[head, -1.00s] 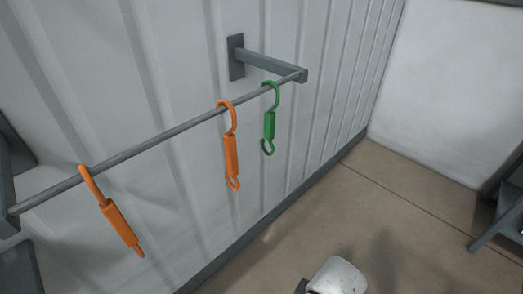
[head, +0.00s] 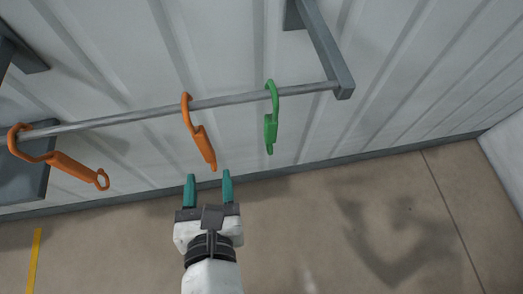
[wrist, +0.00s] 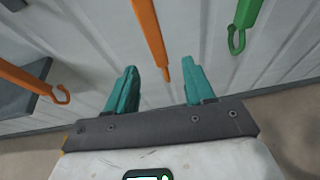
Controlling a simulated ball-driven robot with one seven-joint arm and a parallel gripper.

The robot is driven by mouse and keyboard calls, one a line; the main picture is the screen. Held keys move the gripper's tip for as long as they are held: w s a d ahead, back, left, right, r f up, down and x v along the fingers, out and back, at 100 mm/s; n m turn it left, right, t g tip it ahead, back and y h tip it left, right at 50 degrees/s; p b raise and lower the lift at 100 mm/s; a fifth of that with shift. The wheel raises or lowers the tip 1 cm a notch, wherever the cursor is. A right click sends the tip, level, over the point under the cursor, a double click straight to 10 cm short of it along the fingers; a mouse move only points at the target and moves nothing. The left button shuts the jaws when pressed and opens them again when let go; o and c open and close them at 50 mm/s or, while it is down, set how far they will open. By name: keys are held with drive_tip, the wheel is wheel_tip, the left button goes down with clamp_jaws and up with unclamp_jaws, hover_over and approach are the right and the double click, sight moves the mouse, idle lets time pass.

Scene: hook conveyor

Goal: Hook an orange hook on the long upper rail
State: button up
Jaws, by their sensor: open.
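A grey rail (head: 150,113) runs along the wall in the head view. Two orange hooks and one green hook hang on it. One orange hook (head: 201,140) hangs near the middle, and its lower end points toward my gripper (head: 208,183). The other orange hook (head: 62,160) hangs at the rail's left end. The green hook (head: 271,128) hangs to the right. My gripper is open and empty, just below the middle hook. In the wrist view the middle orange hook (wrist: 148,35) reaches down between and beyond the teal fingers (wrist: 155,92), not gripped.
A grey bracket (head: 325,50) holds the rail's right end to the ribbed wall (head: 400,60). Dark grey structure (head: 22,175) stands at the left. The floor (head: 330,230) is clear, with a yellow line (head: 34,262) at the left.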

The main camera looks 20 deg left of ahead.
sight(207, 144)
drive_tip(key=shift+n, duration=0.5)
drive_tip(key=x, duration=0.7)
drive_tip(key=r+x, duration=0.1)
drive_tip(key=x, duration=0.2)
drive_tip(key=shift+w+a+f, duration=0.15)
drive_tip(key=shift+w+a, duration=0.15)
drive_tip(key=shift+a, duration=0.05)
clamp_jaws()
drive_tip(key=c, duration=0.6)
unclamp_jaws()
drive_tip(key=shift+c, duration=0.2)
clamp_jaws()
